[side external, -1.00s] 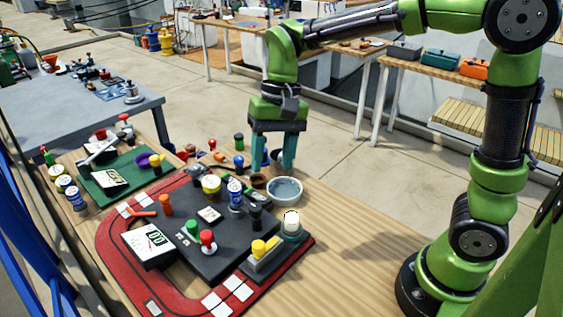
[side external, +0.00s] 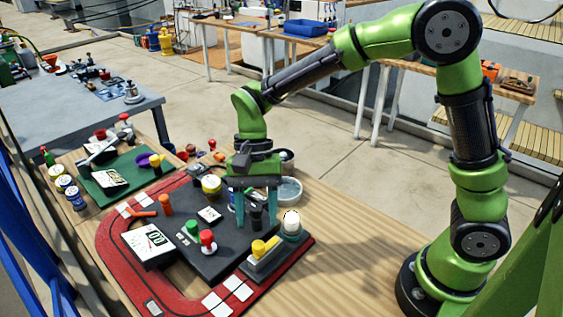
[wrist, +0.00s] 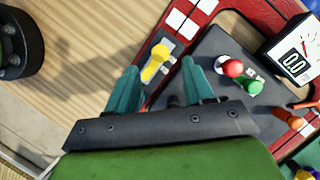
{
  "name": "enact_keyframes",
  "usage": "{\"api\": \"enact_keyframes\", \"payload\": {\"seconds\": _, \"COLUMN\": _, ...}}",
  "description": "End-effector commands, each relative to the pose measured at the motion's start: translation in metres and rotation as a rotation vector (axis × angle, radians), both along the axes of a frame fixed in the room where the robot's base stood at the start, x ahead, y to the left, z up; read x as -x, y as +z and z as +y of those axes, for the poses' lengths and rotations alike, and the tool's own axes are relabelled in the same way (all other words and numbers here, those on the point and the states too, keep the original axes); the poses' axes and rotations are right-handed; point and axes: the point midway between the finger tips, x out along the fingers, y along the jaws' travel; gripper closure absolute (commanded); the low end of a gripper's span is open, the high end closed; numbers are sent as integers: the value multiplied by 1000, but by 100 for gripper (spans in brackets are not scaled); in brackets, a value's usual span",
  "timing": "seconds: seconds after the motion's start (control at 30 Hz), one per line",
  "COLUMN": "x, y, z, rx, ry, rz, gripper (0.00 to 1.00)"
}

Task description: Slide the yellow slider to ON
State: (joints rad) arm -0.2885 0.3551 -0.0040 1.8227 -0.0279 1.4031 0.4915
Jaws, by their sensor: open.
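The yellow slider (side external: 259,248) sits on a grey block (side external: 270,261) at the front right of the dark panel. In the wrist view the yellow slider (wrist: 155,62) lies just beyond the fingertips, a little left of midway between them. My gripper (side external: 255,221) is open and points down over the back right part of the panel, behind the slider and apart from it. In the wrist view my gripper (wrist: 157,78) has two teal fingers with nothing between them. I cannot read any ON mark.
A red knob (side external: 208,238) and a green knob (side external: 192,227) stand left of the slider. A white-domed part (side external: 291,220) stands right behind it. A meter (side external: 148,243) is at the left. A bowl (side external: 288,190) is behind my gripper. Bare wood lies to the right.

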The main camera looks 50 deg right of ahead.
Motion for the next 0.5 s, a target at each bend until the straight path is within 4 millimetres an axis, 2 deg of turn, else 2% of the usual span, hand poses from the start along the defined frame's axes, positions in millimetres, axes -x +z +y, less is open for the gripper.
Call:
{"api": "enact_keyframes", "payload": {"seconds": 0.1, "x": 7, "y": -22, "z": 7, "rx": 0, "ry": 2, "rz": 5, "gripper": 48}}
{"api": "enact_keyframes", "payload": {"seconds": 0.2, "x": 10, "y": -35, "z": 10, "rx": 0, "ry": 2, "rz": 2, "gripper": 48}}
{"api": "enact_keyframes", "payload": {"seconds": 0.33, "x": 14, "y": -46, "z": 14, "rx": 0, "ry": 2, "rz": 2, "gripper": 48}}
{"api": "enact_keyframes", "payload": {"seconds": 0.5, "x": 15, "y": -50, "z": 15, "rx": -1, "ry": 0, "rz": -1, "gripper": 48}}
